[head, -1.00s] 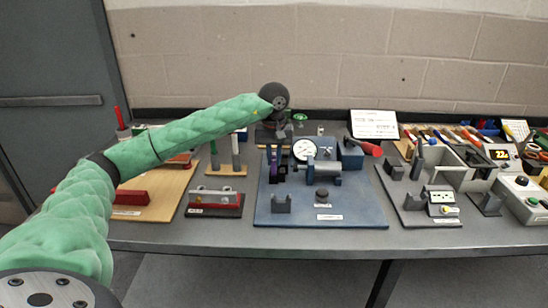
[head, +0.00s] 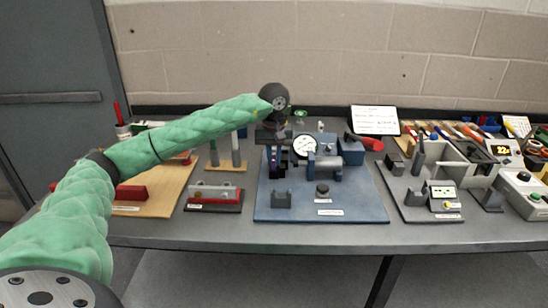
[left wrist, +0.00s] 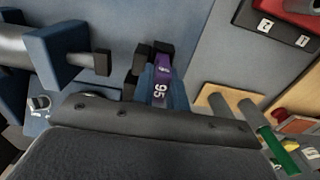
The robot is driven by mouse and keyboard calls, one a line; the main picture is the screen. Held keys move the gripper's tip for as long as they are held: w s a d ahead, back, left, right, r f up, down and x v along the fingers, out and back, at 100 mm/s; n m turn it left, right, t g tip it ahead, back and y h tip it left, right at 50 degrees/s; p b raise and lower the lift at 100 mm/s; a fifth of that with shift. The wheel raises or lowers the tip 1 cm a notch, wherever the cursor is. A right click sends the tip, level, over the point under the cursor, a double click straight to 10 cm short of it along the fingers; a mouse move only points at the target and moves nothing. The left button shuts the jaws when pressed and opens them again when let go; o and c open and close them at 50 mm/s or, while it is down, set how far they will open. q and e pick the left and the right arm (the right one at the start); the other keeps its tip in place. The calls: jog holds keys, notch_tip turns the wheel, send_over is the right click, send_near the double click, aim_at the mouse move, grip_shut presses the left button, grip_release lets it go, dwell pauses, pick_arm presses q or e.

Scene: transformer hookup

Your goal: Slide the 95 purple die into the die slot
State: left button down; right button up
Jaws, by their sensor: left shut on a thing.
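The purple die (left wrist: 160,92) marked 95 is in the middle of the left wrist view, with its number facing the camera. In the head view a small purple part (head: 272,163) shows under my left gripper (head: 275,160). My left gripper is shut on the die, low over the back left of the blue base (head: 350,210). Dark upright pieces (left wrist: 140,58) stand close to the die's far end; I cannot tell whether they touch it. The die slot cannot be clearly made out. My right gripper is not in view.
A round gauge (head: 305,147) and a blue cylinder unit (head: 326,166) stand just right of my gripper. A notched grey block (head: 281,199) and a dark knob (head: 322,189) are in front.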

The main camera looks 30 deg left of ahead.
pick_arm(q)
jog(key=shift+f, duration=0.15)
jog(key=c, duration=1.3)
grip_release()
jog(key=shift+r+p, duration=0.8)
jog(key=shift+r, duration=1.75)
